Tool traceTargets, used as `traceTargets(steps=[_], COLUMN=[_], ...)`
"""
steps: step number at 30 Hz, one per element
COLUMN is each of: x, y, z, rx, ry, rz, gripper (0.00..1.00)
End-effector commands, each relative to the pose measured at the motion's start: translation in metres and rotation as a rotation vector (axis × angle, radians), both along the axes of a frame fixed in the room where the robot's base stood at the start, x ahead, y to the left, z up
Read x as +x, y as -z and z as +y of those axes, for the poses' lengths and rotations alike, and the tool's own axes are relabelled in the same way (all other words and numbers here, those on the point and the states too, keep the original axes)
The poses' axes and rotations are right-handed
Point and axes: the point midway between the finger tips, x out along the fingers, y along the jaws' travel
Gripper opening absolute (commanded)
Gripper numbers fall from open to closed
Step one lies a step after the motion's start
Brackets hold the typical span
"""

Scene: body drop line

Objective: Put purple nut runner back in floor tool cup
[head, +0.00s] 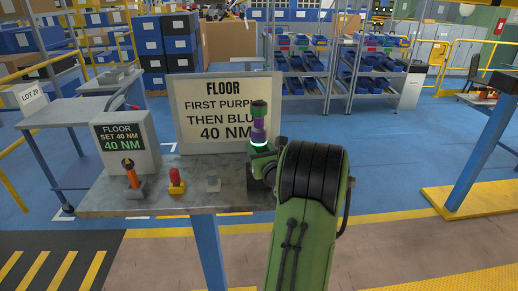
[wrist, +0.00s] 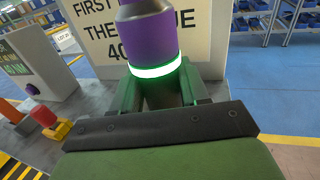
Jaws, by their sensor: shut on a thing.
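The purple nut runner (head: 258,129) stands roughly upright over the right end of the grey bench, with a dark top and a glowing green-white ring low on its body. My gripper (head: 262,161) is shut on it just below the ring. In the wrist view, the purple body (wrist: 147,36) rises between the green fingers of my gripper (wrist: 161,93). Its lower end is hidden by my gripper. A dark block shape (head: 259,184) shows under my gripper at the bench edge; I cannot tell whether it is the floor tool cup or whether the tool sits in it.
A large FLOOR sign (head: 226,112) stands close behind the tool. A 40 NM box (head: 126,140), an orange tool (head: 131,172), a red-and-yellow piece (head: 177,181) and a small grey holder (head: 213,184) stand to the left on the bench (head: 160,205). Blue floor is open at right.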

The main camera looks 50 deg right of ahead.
Motion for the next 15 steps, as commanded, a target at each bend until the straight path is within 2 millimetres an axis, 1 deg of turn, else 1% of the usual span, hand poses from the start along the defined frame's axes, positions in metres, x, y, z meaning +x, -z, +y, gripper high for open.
traceTargets(steps=[8,9,14,15], x=[0.0001,0.0002,0.0001,0.0001], y=[0.0036,0.0031,0.0034,0.0036], z=[0.0000,0.0001,0.0000,0.0000], rx=[-0.002,-0.003,-0.002,-0.002], ry=[0.000,0.000,0.000,0.000], rz=[-0.005,-0.005,-0.003,-0.002], gripper=[0.00,0.49,0.74,0.74])
